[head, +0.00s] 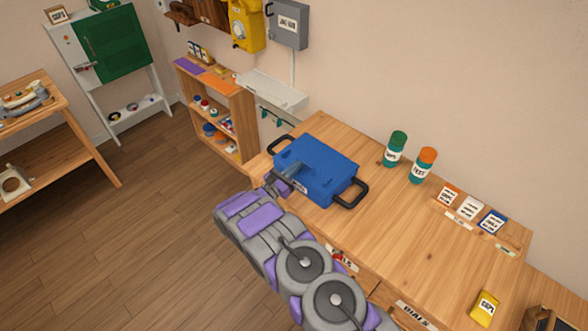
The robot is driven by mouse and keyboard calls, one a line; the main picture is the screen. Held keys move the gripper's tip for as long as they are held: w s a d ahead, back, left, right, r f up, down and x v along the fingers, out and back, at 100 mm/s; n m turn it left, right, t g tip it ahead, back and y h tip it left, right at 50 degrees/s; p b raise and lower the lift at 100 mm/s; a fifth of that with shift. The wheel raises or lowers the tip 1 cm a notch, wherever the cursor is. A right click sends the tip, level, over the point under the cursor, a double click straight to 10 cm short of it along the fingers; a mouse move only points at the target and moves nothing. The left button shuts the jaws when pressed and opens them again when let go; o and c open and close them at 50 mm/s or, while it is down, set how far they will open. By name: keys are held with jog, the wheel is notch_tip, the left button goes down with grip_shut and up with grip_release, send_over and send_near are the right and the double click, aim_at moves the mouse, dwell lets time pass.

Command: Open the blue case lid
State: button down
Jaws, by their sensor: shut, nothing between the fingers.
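The blue case (318,168) lies flat on the wooden workbench, near the bench's far left end. Its lid looks closed. A black handle sticks out at its left end and another at its right end. My gripper (284,183) is at the front left edge of the case, close to a grey patch that may be its latch. The gripper is shut and holds nothing that I can see. I cannot tell whether its tips touch the case. My purple and grey arm reaches in from the bottom and hides part of the bench front.
Two labelled jars, one green-capped (395,149) and one orange-capped (423,165), stand right of the case. Small labelled cards (469,208) and a yellow box (485,306) lie farther right. A shelf unit (218,107) stands behind left. The bench middle (400,230) is clear.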

jog(key=shift+d+r, duration=0.1)
jog(key=shift+r, duration=0.35)
